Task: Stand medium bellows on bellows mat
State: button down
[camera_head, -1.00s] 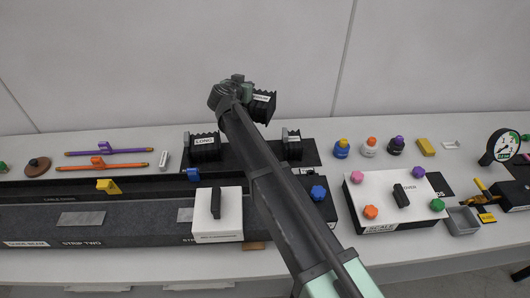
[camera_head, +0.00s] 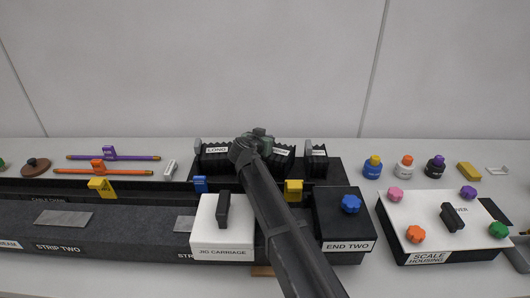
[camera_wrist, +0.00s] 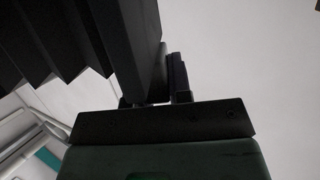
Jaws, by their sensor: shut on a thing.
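The medium bellows (camera_head: 283,158), black and ribbed with a white label, is in my gripper (camera_head: 262,143). In the head view it is between the long bellows and the short bellows, over the dark bellows mat (camera_head: 230,182), and looks slightly tilted. My arm hides part of it and its lower edge, so I cannot tell if it touches the mat. In the wrist view the bellows (camera_wrist: 65,40) fills the upper left, with its flat end plate at my gripper (camera_wrist: 165,88), which is shut on it.
The long bellows (camera_head: 215,158) and short bellows (camera_head: 317,160) stand close on either side. In front are a white jig carriage (camera_head: 208,232), a yellow clip (camera_head: 293,190) and a black end block (camera_head: 340,215). Small bottles (camera_head: 404,167) stand to the right.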

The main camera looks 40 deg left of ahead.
jog(key=shift+f, duration=0.5)
jog(key=c, duration=1.1)
grip_release()
jog(key=shift+o, duration=0.2)
jog(key=shift+s+d+r+p, duration=0.15)
jog(key=shift+s+r+p, duration=0.1)
jog(key=shift+r+p, duration=0.2)
jog(key=p+v, duration=0.1)
jog(key=v, duration=0.2)
jog(key=shift+s+d+f, duration=0.1)
jog(key=shift+f, duration=0.15)
